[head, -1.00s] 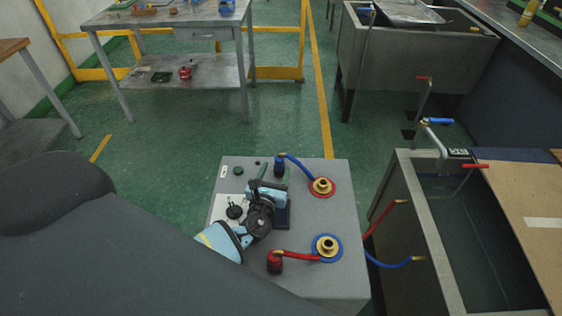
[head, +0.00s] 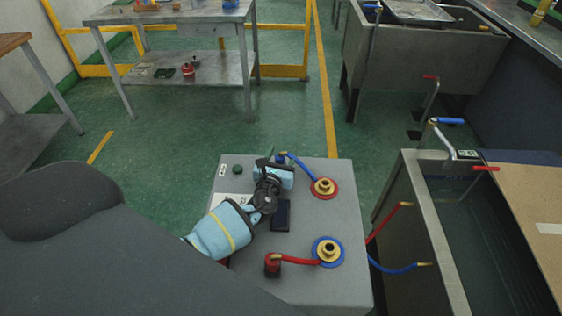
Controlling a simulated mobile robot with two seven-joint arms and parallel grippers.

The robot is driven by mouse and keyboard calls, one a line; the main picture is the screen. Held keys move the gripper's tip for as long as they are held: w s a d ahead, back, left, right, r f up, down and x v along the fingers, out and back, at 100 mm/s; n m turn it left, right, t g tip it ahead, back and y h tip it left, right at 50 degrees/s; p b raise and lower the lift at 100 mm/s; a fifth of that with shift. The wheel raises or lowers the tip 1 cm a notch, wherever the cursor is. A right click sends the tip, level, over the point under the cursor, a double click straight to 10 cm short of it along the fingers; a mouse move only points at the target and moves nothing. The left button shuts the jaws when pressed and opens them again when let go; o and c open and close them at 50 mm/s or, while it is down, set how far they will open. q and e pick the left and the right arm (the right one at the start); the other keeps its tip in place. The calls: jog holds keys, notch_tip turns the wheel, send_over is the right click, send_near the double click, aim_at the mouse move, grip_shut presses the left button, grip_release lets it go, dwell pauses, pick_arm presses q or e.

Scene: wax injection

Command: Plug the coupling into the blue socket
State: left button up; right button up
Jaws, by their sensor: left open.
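A grey machine top (head: 346,215) stands in front of me. It carries a brass fitting in a red ring (head: 324,187) and the blue socket (head: 327,251), a brass fitting in a blue ring. A blue coupling (head: 281,158) with a blue hose is at the far edge, partly hidden by my left gripper. A red coupling (head: 272,265) with a red hose stands near the front, and its hose reaches to the blue ring. My left gripper (head: 272,163) is open, right at the blue coupling; I cannot tell whether it touches. My right gripper is not in view.
A green button (head: 237,169) and a dark rectangular piece (head: 281,215) are on the machine top. A concrete water tank (head: 432,240) stands close to the right. A metal table (head: 190,68) is at the back, with open green floor between.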

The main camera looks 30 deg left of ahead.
pick_arm(q)
jog(key=c, duration=1.1)
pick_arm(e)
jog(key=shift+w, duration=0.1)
